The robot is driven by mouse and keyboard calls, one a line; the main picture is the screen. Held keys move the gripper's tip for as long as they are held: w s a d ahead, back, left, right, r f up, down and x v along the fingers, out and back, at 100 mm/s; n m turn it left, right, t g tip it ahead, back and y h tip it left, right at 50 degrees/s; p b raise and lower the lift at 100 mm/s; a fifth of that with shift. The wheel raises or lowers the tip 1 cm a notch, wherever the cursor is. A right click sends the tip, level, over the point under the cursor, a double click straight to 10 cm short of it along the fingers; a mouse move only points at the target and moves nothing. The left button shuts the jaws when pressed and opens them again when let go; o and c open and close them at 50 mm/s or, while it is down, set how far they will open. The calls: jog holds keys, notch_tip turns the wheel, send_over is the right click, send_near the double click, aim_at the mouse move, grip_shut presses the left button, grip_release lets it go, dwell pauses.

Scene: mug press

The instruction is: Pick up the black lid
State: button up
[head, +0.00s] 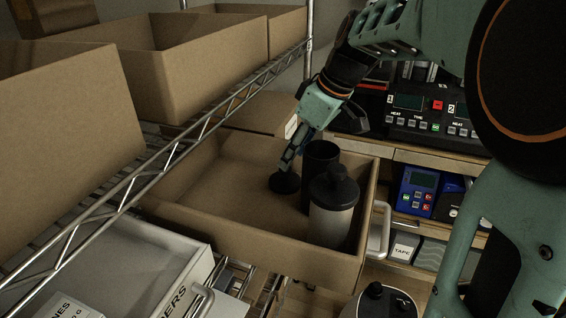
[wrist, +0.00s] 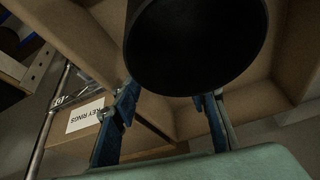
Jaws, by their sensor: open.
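A small black lid (head: 284,182) lies on the floor of an open cardboard box, left of a tall black cup (head: 320,172). A pale bottle with a black top (head: 333,208) stands in front of the cup. My gripper (head: 287,160) reaches down into the box, its fingers just above or at the lid; I cannot tell whether they touch it. In the wrist view my gripper (wrist: 168,98) shows two fingers spread apart with nothing held between them. A large round black object (wrist: 195,45) fills the upper middle there; I cannot tell whether it is the cup or the lid.
The cardboard box (head: 250,238) has raised walls on all sides. Larger cardboard boxes (head: 195,70) stand on a wire shelf (head: 190,130) at left. A press control panel (head: 430,115) is behind at right. The box's left floor is bare.

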aim_at(285, 176)
jog(key=x, duration=0.4)
jog(key=shift+f, duration=0.15)
jog(key=shift+c, duration=0.4)
